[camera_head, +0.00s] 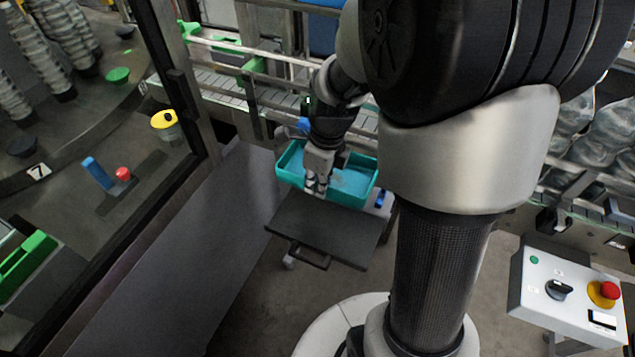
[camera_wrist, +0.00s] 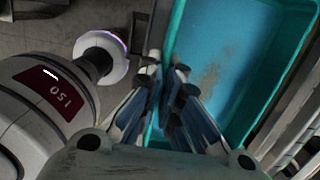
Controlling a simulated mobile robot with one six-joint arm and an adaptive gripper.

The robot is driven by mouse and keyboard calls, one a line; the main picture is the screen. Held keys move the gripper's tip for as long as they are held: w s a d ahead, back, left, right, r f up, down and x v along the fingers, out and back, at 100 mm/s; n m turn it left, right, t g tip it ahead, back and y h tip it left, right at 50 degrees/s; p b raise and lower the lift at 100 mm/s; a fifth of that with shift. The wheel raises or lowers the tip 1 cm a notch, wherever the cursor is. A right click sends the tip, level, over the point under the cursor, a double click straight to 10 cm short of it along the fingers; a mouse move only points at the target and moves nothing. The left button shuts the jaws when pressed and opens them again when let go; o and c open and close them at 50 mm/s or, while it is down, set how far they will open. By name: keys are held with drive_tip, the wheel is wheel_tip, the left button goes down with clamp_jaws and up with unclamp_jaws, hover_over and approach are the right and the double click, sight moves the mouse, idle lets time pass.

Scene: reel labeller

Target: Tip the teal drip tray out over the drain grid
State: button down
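The teal drip tray (camera_head: 292,168) is in the middle of the head view, just beyond a dark flat plate, and looks about level. Its inside shows pale blue with a brownish patch in the wrist view, where its wall (camera_wrist: 178,32) runs down between my fingers. My gripper (camera_head: 317,186) comes down from above at the tray's near side. In the wrist view its fingertips (camera_wrist: 166,76) are close together on both sides of the wall, shut on it. The fingers hide part of that wall. I cannot make out a drain grid in either view.
The dark plate (camera_head: 325,232) with a handle lies in front of the tray. A conveyor with metal rails (camera_head: 285,55) runs behind. A control box (camera_head: 570,295) with a red button stands at right. A framed machine enclosure is at left. Grey floor is open at lower centre.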

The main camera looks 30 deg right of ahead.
drive_tip(key=shift+r+p, duration=1.15)
drive_tip(key=shift+r, duration=0.2)
drive_tip(key=shift+f, duration=0.1)
